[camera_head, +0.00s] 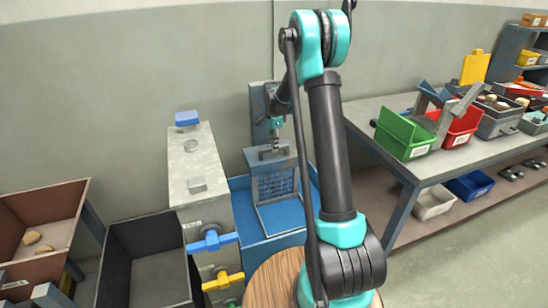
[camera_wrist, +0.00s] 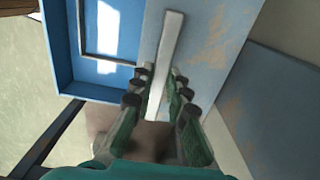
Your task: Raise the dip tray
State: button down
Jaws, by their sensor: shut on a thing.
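The dip tray (camera_head: 262,163) looks like a pale grey frame with a grid seen against blue. It stands in or over an open blue tank (camera_head: 243,228) in the middle of the head view; how deep it sits cannot be told. My gripper (camera_head: 276,147) is at the top of the tray, small and partly hidden by my arm. In the wrist view, my green and dark fingers (camera_wrist: 157,88) are shut on a pale bar (camera_wrist: 171,35), apparently the tray's handle. The blue tank wall (camera_wrist: 62,65) is at upper left there.
A grey cabinet (camera_head: 193,158) with blue and yellow valve handles stands left of the tank. Dark (camera_head: 118,245) and brown bins are farther left. A round wooden top (camera_head: 262,288) is in front. A workbench (camera_head: 388,108) with green and red bins is at right.

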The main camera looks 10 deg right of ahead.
notch_tip(320, 180, up, 16)
dwell(0.3)
jog(key=shift+f, duration=0.1)
jog(key=c, duration=1.5)
grip_release()
notch_tip(320, 180, up, 12)
jog(key=s+d+f+n+t, duration=0.1)
jog(key=s+f+n, duration=0.4)
jog(key=s+f, duration=0.3)
jog(key=s+d+f+n+t, duration=0.1)
jog(key=s+f+n, duration=0.4)
jog(key=s, duration=1.1)
jog(key=s+d+f+n+t, duration=0.2)
jog(key=s+f+n, duration=0.3)
jog(key=s+f, duration=0.6)
jog(key=shift+s+d+n, duration=0.15)
jog(key=shift+s+n, duration=0.25)
jog(key=shift+s, duration=0.7)
